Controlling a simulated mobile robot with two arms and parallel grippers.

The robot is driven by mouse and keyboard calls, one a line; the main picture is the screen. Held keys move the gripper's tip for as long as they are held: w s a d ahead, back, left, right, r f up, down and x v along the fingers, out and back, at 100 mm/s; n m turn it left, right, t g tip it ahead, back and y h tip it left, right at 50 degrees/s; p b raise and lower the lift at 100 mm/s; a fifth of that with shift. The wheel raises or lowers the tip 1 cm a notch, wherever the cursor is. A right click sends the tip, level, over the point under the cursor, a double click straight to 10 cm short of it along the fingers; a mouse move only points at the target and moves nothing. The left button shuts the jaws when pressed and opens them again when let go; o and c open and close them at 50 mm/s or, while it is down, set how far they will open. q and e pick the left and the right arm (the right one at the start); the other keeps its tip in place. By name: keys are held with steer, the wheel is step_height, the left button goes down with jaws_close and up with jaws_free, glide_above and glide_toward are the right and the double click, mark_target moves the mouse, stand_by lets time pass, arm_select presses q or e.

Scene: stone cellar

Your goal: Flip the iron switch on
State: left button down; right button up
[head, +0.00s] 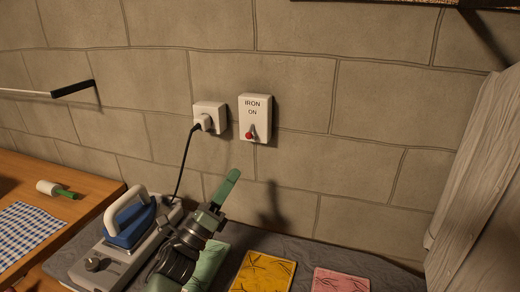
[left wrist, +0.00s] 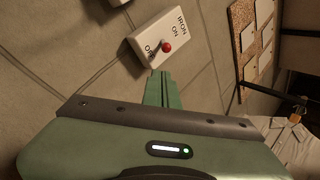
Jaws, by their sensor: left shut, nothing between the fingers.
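The iron switch (head: 255,118) is a white box on the stone wall, marked IRON and ON. Its red-tipped lever (head: 249,135) sits in the lower part of the box, below the ON mark. In the left wrist view the switch (left wrist: 150,30) appears turned on its side, with its red knob (left wrist: 167,47) standing out from the face. My left gripper (head: 233,176) is shut and empty, its green fingers pointing up, below the switch. In the left wrist view the fingertips (left wrist: 160,76) are close to the box's lower end, apparently not touching it. My right gripper is not in view.
A socket (head: 209,116) with a plugged-in black cord is left of the switch. A blue and white iron (head: 130,222) stands on the left. Yellow (head: 263,272) and pink (head: 340,281) cloths lie on the dark surface below. A bar (head: 72,88) juts out at left.

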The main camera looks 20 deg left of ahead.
mark_target(251, 131)
arm_select(q)
steer(key=shift+d+r+m+h, duration=0.1)
steer(key=shift+r+m+h, duration=0.1)
steer(key=shift+m+h, duration=0.25)
steer(key=shift+s, duration=0.1)
steer(key=shift+r, duration=0.1)
steer(key=shift+p+x, duration=2)
steer(key=shift+x, duration=3)
